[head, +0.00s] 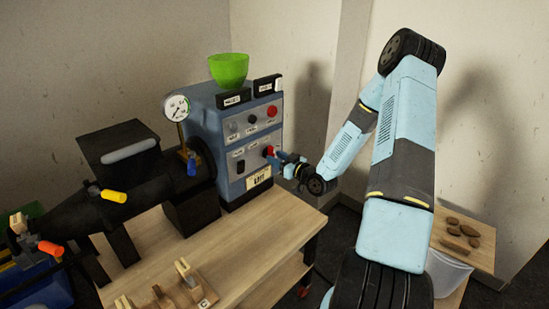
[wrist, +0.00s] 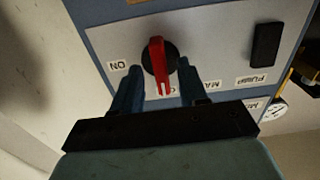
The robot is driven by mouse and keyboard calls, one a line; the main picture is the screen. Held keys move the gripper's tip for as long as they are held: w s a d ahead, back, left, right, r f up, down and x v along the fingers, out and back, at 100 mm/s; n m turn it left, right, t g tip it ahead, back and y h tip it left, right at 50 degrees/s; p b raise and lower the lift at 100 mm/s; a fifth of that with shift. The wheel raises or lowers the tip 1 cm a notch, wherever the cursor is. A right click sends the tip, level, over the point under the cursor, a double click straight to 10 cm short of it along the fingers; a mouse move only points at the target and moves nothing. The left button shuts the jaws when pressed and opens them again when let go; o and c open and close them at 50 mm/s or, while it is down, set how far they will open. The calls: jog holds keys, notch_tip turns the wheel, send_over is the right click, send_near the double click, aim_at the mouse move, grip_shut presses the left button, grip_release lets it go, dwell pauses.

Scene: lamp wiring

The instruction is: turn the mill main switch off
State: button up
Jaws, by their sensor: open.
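The mill's blue control box (head: 205,118) stands on the wooden table and carries grey switch panels. The main switch shows in the wrist view as a red lever (wrist: 159,66) on a round black base, with an "ON" label to its left. The lever stands nearly upright in that picture. In the head view its red part (head: 268,151) is small, low on the box's right. My gripper (head: 285,157) is at the switch, jaws open. In the wrist view one finger is on each side of the lever, with gaps visible; whether a fingertip touches is unclear.
A black rocker (wrist: 266,43) labelled "PUMP" sits right of the lever in the wrist view. A red button (head: 271,110) is above the switch. A pressure gauge (head: 177,107) and green cup (head: 229,70) stand nearby.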

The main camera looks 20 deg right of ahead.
jog(key=v, duration=1.2)
